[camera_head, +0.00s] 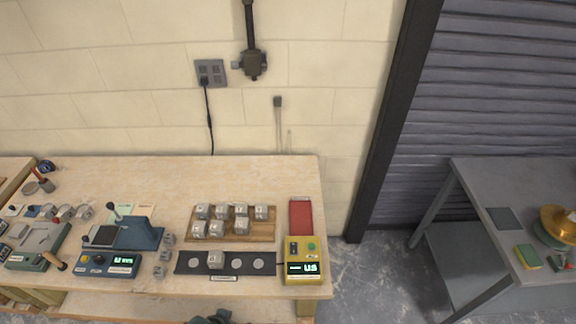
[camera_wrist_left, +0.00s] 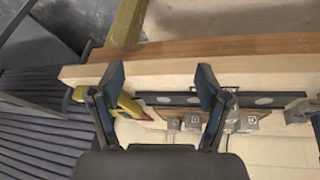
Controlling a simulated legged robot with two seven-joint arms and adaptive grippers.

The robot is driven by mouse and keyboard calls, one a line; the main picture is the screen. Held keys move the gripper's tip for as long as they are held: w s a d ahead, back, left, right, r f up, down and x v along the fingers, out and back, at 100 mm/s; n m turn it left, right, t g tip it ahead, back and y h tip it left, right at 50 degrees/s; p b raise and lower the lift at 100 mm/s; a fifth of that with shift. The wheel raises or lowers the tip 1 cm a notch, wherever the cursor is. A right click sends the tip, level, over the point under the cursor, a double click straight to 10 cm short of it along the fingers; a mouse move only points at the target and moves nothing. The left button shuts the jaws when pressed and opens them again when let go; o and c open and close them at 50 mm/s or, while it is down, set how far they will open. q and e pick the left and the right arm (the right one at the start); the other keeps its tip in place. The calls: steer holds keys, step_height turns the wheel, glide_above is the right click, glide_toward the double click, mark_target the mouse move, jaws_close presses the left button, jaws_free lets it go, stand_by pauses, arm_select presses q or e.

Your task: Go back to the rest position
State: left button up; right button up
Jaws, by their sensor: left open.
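My left gripper (camera_head: 210,317) shows only as a dark tip at the bottom edge of the head view, in front of the workbench (camera_head: 120,190). In the left wrist view my left gripper (camera_wrist_left: 160,77) has its two fingers spread apart with nothing between them. Beyond them are the bench's front edge and the black strip (camera_wrist_left: 180,99). On the bench, a wooden tray (camera_head: 267,232) holds several grey cubes. My right gripper is not in view.
A yellow box (camera_head: 304,270) with a lit display stands at the bench's right front, before a red pad (camera_head: 300,217). A blue lever device (camera_head: 135,234) and small grey blocks stand left. A grey table (camera_head: 500,180) stands far right, across open floor (camera_head: 375,265).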

arm_select(q)
steer(key=s+a+f+n+y, duration=0.1)
steer(key=s+a+f+y, duration=0.15)
steer(key=s+a, duration=0.3)
steer(key=s+f+g+b, duration=0.1)
steer(key=s+f+g, duration=0.15)
steer(key=f, duration=2.75)
steer(key=s+a+f+b, duration=0.1)
steer(key=s+a+f, duration=0.2)
steer(key=s+f, duration=1.1)
steer(key=s, duration=0.3)
steer(key=shift+f+g, duration=0.3)
steer(key=shift+g, duration=0.05)
steer(key=shift+s, duration=0.1)
